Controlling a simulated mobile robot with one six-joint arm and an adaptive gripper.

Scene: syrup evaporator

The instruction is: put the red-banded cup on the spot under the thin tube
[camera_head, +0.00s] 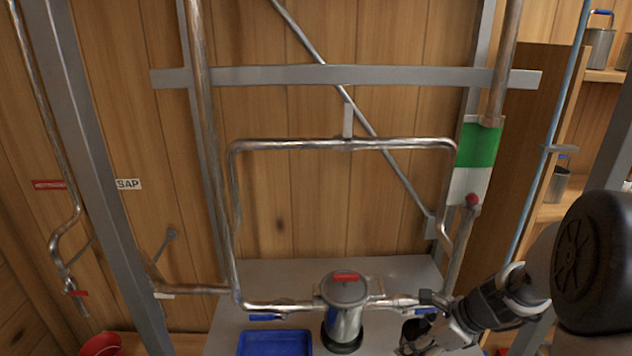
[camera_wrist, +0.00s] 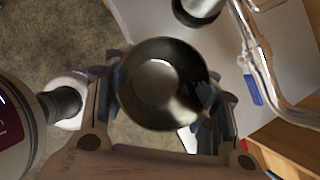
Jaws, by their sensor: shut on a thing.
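My gripper (camera_wrist: 163,92) is shut on a round metal cup (camera_wrist: 160,82), with a finger on each side of it. The wrist view looks into its open mouth; the inside is dark and shiny and looks empty. Its outer wall is hidden, so I cannot see a red band. In the head view my gripper (camera_head: 425,335) is low at the right, right of the lidded canister, and the cup is mostly hidden there. A thin tube (camera_head: 40,100) runs down the left wall to a red-handled valve (camera_head: 76,292). The spot under it is not clearly visible.
A metal canister (camera_head: 343,310) with a red-marked lid stands on the grey surface (camera_head: 400,272), joined to pipes with blue handles (camera_head: 265,317). A blue tray (camera_head: 275,343) lies in front. A red bowl (camera_head: 100,345) is bottom left. A grey post (camera_head: 95,170) stands beside the tube.

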